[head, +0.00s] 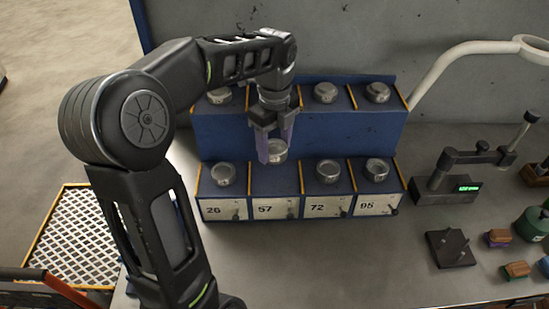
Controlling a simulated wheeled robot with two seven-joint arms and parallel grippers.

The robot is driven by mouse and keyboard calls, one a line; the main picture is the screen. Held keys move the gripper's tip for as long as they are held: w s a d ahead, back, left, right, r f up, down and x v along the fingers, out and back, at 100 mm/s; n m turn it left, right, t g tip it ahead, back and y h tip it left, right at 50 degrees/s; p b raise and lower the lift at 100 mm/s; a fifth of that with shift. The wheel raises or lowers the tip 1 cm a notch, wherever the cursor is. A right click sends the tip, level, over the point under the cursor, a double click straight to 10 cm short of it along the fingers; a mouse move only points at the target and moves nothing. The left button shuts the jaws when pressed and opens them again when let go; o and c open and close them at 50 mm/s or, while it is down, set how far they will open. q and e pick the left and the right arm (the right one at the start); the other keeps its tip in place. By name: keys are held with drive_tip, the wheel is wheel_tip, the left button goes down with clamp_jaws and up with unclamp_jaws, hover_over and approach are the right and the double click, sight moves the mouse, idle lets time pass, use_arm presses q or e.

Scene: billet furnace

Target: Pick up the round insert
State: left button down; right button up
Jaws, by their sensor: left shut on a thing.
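My left gripper (276,150) points down at the blue stepped rack (320,137). Its fingers are shut on a round metal insert (277,155), one finger on each side. The held insert appears above the lower compartment marked 57 (275,208); the exact gap to the rack is hard to tell. Other round inserts sit in the lower row above labels 26 (224,174), 72 (327,172) and 95 (377,170). More sit in the upper row (325,93). The upper spot behind my gripper is hidden. My right gripper is out of view.
Right of the rack, a gauge with a lit green display (447,188) stands on the grey bench. A dark plate with pegs (450,247), small brown blocks (515,270) and a green object (532,224) lie nearby. A pale curved tube (440,72) rises behind.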

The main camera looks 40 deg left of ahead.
use_arm(q)
drive_tip(key=shift+r, duration=1.2)
drive_tip(key=shift+f, duration=0.1)
